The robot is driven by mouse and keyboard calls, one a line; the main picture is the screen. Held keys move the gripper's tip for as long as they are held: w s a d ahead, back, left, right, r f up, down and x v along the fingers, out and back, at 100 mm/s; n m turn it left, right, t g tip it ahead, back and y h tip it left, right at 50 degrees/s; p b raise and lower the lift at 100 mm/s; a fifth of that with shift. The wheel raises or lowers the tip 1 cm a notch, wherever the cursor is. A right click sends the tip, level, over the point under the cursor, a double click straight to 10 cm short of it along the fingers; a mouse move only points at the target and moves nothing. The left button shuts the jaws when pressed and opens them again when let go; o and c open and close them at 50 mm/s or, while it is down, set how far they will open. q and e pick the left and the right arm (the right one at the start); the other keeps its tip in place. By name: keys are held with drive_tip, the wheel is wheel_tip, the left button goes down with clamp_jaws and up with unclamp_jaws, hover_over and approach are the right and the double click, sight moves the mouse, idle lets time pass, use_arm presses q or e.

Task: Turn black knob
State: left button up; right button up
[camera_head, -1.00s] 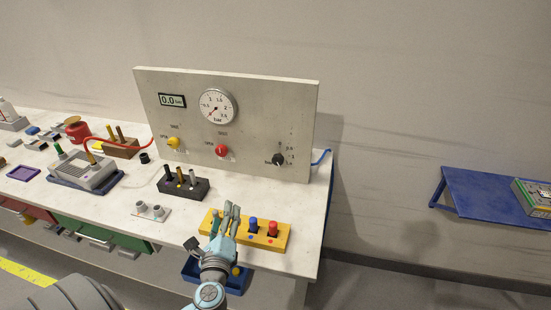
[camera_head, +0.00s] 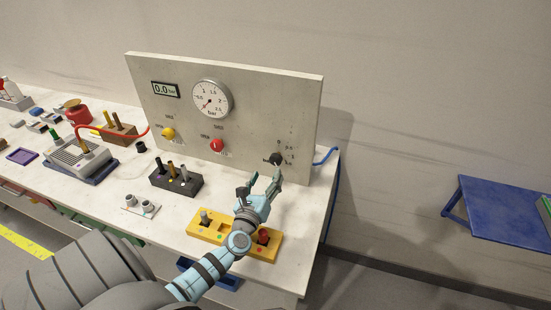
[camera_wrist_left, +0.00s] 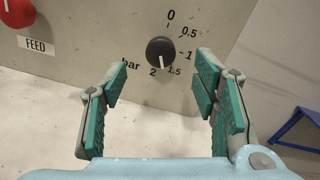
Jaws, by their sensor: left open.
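The black knob (camera_head: 276,159) is at the lower right of the upright grey panel (camera_head: 240,115). In the left wrist view the knob (camera_wrist_left: 160,51) shows a white pointer line aimed down, between the 2 and 1.5 marks of its bar scale. My left gripper (camera_head: 266,183) is open and empty in front of the panel, just below the knob in the head view. In the wrist view its fingers (camera_wrist_left: 159,90) stand to either side below the knob, apart from it. My right gripper is not in view.
A yellow block (camera_head: 208,232) with colored plugs lies under my left arm. A black holder (camera_head: 174,182) stands left of it. The panel also has a red knob (camera_head: 217,145), a yellow knob (camera_head: 168,133) and a gauge (camera_head: 211,98). A blue shelf (camera_head: 500,212) is at the right.

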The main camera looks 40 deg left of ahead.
sight(274, 161)
use_arm(q)
drive_tip(key=x, duration=0.3)
drive_tip(key=b+x, duration=0.1)
drive_tip(key=x, duration=0.4)
drive_tip(key=shift+w+f+b, duration=0.3)
drive_tip(key=shift+w+f, duration=0.1)
drive_tip(key=shift+w, duration=0.25)
drive_tip(key=shift+a+r, duration=0.1)
drive_tip(key=shift+r, duration=0.15)
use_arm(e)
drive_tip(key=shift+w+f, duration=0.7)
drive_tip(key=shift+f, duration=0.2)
use_arm(q)
drive_tip(key=shift+c, duration=0.6)
drive_tip(key=c, duration=1)
drive_tip(key=shift+c, duration=0.2)
